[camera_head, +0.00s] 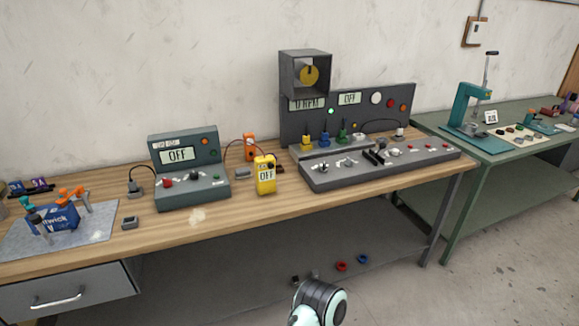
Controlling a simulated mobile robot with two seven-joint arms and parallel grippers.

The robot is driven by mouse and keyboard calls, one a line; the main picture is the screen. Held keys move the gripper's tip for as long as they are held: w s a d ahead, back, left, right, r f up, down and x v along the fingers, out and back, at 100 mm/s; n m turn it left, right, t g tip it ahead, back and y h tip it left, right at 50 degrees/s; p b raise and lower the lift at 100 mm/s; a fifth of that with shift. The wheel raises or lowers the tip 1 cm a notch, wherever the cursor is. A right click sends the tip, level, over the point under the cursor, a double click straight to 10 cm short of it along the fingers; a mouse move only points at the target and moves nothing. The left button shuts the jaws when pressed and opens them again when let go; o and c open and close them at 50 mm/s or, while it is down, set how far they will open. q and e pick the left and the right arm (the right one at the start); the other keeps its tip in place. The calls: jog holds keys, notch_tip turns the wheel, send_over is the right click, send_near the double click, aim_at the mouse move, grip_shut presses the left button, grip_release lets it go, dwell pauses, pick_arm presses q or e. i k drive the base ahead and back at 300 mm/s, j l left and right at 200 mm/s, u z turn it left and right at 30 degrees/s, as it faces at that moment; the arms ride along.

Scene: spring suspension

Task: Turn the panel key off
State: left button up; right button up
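A large dark grey control panel (410,104) stands upright at the back of the wooden bench, with a display reading OFF (349,98) and another reading about 0 RPM (307,103). A sloped grey console (335,182) lies in front of it, with silver knobs (322,167), black levers (376,153) and red buttons. The key is too small to pick out among these controls. Neither of my grippers shows. Only a rounded black and pale part of my arm shows at the bottom middle, below and in front of the bench, apart from the console.
The wooden bench (240,206) also holds a smaller grey unit reading OFF (190,190), a yellow meter (265,177) and a blue box (60,217) at left. A dark box with a yellow disc (305,70) sits above the panel. A green table (500,170) stands right.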

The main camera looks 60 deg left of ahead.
aim_at(323, 169)
jog(key=u, duration=1.85)
jog(key=i+l+u, duration=0.2)
jog(key=u, duration=0.25)
jog(key=i+l+u, duration=0.2)
jog(key=l+u, duration=0.3)
jog(key=i+l+u, duration=0.1)
jog(key=l, duration=0.2)
jog(key=i+l, duration=0.15)
jog(key=l, duration=0.15)
jog(key=i+l+u, duration=0.15)
jog(key=l, duration=0.15)
jog(key=k, duration=0.05)
